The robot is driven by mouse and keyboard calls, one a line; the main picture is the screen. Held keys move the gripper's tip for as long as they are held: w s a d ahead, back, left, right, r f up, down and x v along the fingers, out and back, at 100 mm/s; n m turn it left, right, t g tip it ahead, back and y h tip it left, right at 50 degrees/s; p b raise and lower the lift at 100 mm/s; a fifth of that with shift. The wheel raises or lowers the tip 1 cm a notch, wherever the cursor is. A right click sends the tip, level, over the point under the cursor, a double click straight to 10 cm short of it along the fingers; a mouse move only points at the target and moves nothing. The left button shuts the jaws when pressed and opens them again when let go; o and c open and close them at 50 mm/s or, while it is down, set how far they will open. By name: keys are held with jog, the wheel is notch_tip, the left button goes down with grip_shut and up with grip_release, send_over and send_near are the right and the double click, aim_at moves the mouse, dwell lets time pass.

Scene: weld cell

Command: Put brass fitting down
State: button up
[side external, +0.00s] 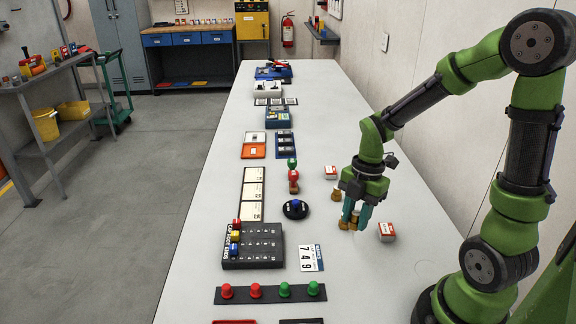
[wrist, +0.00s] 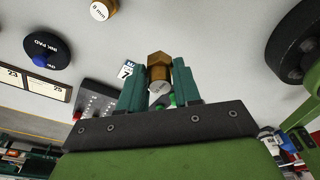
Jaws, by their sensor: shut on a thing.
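My gripper (side external: 352,218) is low over the right part of the table, fingers pointing down. In the wrist view its teal fingers (wrist: 160,88) are closed on both sides of a brass fitting (wrist: 159,70) with a hexagonal end and a pale round face. The brass also shows at the fingertips in the side view (side external: 344,224), close to the table top; I cannot tell whether it touches. Another brass piece (side external: 336,194) stands just behind the gripper, and one with a marked pale face is in the wrist view (wrist: 103,9).
A red-and-white box (side external: 387,232) stands right of the gripper, another (side external: 331,172) behind it. The black ink pad (side external: 295,209) with a blue knob is to the left. A numbered card (side external: 311,258) and a dark slotted block (side external: 255,248) lie front left. The table's front right is clear.

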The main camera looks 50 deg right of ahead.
notch_tip(320, 180, down, 8)
jog(key=shift+r, duration=0.25)
jog(key=shift+f, duration=0.1)
jog(key=o, duration=1.1)
notch_tip(320, 180, up, 12)
jog(key=d, duration=0.2)
notch_tip(320, 180, up, 6)
jog(key=m+t+h, duration=0.1)
jog(key=m+t, duration=0.2)
jog(key=m, duration=0.7)
send_over(349, 251)
jog(key=a, duration=0.3)
jog(key=s+a+r+m+t, duration=0.1)
jog(key=r+m, duration=0.1)
jog(key=m, duration=0.2)
jog(key=s+a+r+m+t, duration=0.1)
jog(key=a+r+m, duration=0.1)
jog(key=m, duration=0.2)
jog(key=s+a+r+m+t+y, duration=0.1)
jog(key=s+m+t, duration=0.1)
jog(key=m, duration=0.2)
jog(key=shift+a+r, duration=0.3)
jog(key=shift+r, duration=0.1)
